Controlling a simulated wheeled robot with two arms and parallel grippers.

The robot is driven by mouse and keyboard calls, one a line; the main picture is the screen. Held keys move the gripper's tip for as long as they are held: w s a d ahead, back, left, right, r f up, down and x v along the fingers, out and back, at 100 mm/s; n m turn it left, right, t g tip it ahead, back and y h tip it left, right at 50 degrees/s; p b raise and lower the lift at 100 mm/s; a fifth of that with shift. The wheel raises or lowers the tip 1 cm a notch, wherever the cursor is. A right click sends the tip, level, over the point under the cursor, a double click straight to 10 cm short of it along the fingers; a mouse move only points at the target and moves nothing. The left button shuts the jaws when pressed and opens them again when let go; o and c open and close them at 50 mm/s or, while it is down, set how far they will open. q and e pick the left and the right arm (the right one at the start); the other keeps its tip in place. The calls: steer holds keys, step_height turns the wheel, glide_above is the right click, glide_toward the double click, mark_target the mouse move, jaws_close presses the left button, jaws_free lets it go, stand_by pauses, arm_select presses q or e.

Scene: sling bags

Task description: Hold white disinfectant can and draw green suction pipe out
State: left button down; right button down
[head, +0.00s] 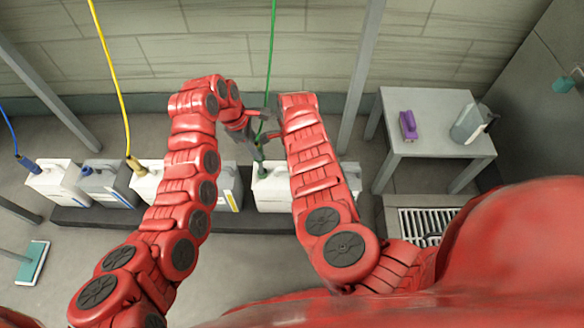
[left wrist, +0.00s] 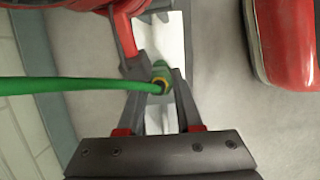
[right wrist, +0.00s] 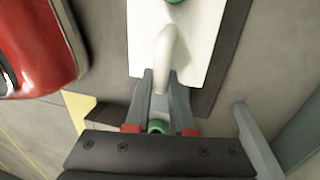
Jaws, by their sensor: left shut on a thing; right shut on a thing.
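The green suction pipe (head: 271,55) hangs from above and runs down to a green fitting at the can's top. My left gripper (left wrist: 163,75) is shut on the pipe (left wrist: 75,86) by its green-yellow fitting, above the can. My right gripper (right wrist: 161,76) is shut on the can's white handle; the can's top (right wrist: 190,45) shows beyond the fingers. In the head view the left gripper (head: 256,122) is close to my right arm's end. Whether the pipe's lower end is inside the can is unclear.
Other cans stand left along a dark low platform (head: 90,218), with a yellow pipe (head: 112,70) and a blue pipe (head: 9,128). A grey table (head: 425,108) at right holds a purple item (head: 408,125) and a grey jug (head: 472,122). A floor grate (head: 425,222) lies below it.

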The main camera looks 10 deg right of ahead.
arm_select(q)
steer(key=shift+w+d+r, duration=0.1)
steer(key=shift+d+r, duration=0.1)
steer(key=shift+r, duration=0.75)
steer(key=shift+s+d+r, duration=0.1)
steer(key=shift+d+r, duration=0.1)
steer(key=shift+r, duration=0.8)
steer(key=shift+w+d+r, duration=0.1)
steer(key=shift+d+r, duration=0.1)
steer(key=shift+r, duration=0.75)
arm_select(e)
steer(key=shift+s+a+f, duration=0.25)
steer(key=shift+s+f, duration=0.05)
steer(key=shift+s, duration=0.05)
arm_select(q)
steer(key=shift+d+v, duration=0.2)
steer(key=shift+v, duration=0.9)
steer(key=shift+d+v, duration=0.15)
steer(key=shift+v, duration=1)
arm_select(e)
steer(key=shift+w+d+r, duration=0.1)
steer(key=shift+d, duration=0.1)
steer(key=shift+w+r, duration=0.1)
arm_select(q)
steer(key=shift+s+a+r, duration=0.1)
steer(key=shift+r, duration=0.7)
steer(key=shift+s+a+r, duration=0.1)
steer(key=shift+r, duration=0.75)
